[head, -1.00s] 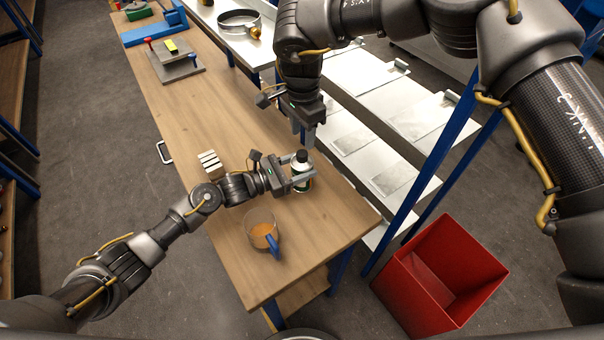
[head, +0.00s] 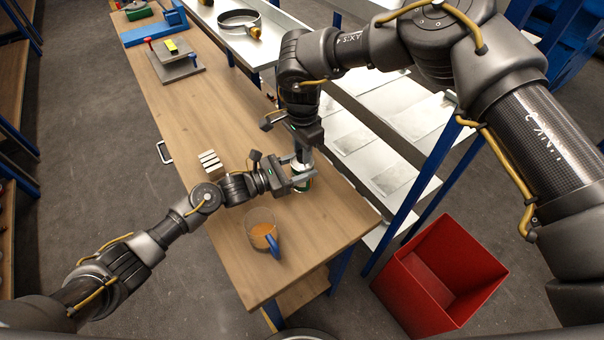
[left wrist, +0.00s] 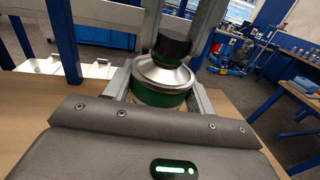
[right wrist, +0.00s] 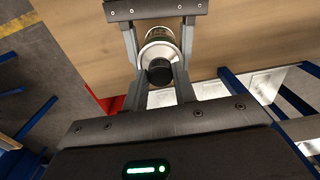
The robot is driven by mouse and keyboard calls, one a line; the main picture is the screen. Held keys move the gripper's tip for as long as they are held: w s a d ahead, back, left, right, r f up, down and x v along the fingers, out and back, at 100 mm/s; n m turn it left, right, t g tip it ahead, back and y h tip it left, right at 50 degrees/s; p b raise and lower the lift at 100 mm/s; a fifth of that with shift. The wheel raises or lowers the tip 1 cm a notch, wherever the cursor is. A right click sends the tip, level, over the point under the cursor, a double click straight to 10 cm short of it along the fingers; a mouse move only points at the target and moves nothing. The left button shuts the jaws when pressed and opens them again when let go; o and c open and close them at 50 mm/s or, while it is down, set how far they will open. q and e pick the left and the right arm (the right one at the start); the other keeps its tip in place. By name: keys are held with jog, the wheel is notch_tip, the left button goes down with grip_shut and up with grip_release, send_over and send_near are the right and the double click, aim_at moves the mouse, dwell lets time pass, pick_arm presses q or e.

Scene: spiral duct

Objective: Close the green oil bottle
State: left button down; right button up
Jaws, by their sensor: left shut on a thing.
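The green oil bottle (head: 301,184) stands upright near the right edge of the wooden table. Its silver shoulder and green body (left wrist: 160,97) show in the left wrist view, with a black cap (left wrist: 172,46) on top. My left gripper (head: 303,181) is shut on the bottle's body from the left side. My right gripper (head: 302,158) points down from above, its fingers on either side of the cap. In the right wrist view the cap (right wrist: 160,73) lies between these fingers, with small gaps showing, so the right gripper looks open. The cap's thread is hidden.
A grey slotted block (head: 211,165) lies left of my left gripper. A red bin (head: 440,275) is on the floor at right. Metal shelves (head: 375,140) run beyond the table.

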grip_shut()
jog(key=m, duration=0.5)
jog(key=shift+f, duration=0.1)
jog(key=m, duration=0.2)
jog(key=shift+m, duration=0.3)
jog(key=m, duration=0.5)
jog(key=shift+m, duration=0.4)
jog(key=m, duration=0.5)
jog(key=shift+a, duration=0.1)
jog(key=m, duration=0.8)
jog(key=shift+m, duration=0.3)
jog(key=m, duration=0.8)
jog(key=shift+m, duration=0.4)
jog(key=o, duration=0.6)
grip_release()
jog(key=shift+o, duration=0.2)
jog(key=shift+w, duration=0.1)
notch_tip(320, 180, up, 12)
